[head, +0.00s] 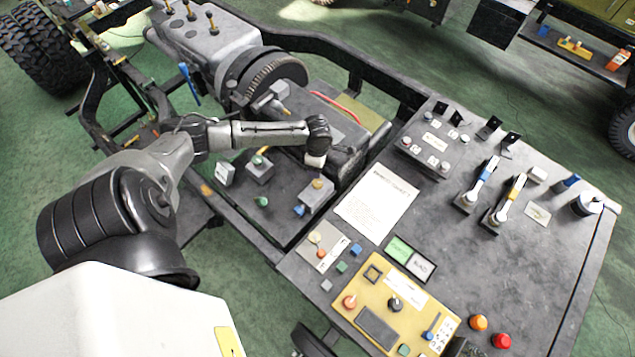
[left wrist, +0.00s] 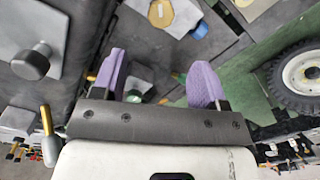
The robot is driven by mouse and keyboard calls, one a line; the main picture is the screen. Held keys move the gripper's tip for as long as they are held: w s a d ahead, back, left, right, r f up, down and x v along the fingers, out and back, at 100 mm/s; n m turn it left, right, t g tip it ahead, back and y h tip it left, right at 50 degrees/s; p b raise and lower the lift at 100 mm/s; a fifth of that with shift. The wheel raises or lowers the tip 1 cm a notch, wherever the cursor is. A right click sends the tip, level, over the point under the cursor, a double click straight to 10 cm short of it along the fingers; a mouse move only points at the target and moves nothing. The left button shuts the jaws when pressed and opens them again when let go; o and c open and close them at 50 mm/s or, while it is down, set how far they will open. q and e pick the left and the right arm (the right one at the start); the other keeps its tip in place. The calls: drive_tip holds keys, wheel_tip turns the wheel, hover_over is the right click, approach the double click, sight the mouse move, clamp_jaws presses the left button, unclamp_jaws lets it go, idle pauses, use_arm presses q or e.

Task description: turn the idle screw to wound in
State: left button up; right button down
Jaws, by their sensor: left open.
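My left gripper (head: 316,161) points down over the engine bay, just above a small grey box (head: 316,196) with a brass-coloured screw (head: 317,184) on top and a blue knob (head: 299,210) at its side. In the left wrist view my purple finger pads (left wrist: 158,82) are spread with nothing between them. The brass screw head (left wrist: 160,12) lies beyond the fingertips near the top edge, with the blue knob (left wrist: 200,30) to its right. I cannot tell for sure which screw is the idle screw, nor how far it is wound. My right gripper does not show.
A second grey box (head: 259,168) with a green-topped knob stands left of the first. A loose green piece (head: 262,201) lies nearby. A dark panel (head: 470,250) with levers, buttons and a paper sheet (head: 377,205) fills the right. The engine (head: 215,45) stands behind.

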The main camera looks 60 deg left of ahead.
sight(318, 182)
use_arm(q)
wheel_tip(318, 182, down, 12)
drive_tip(key=shift+d+f+b, duration=0.1)
drive_tip(key=shift+b, duration=0.85)
drive_tip(key=shift+c, duration=0.4)
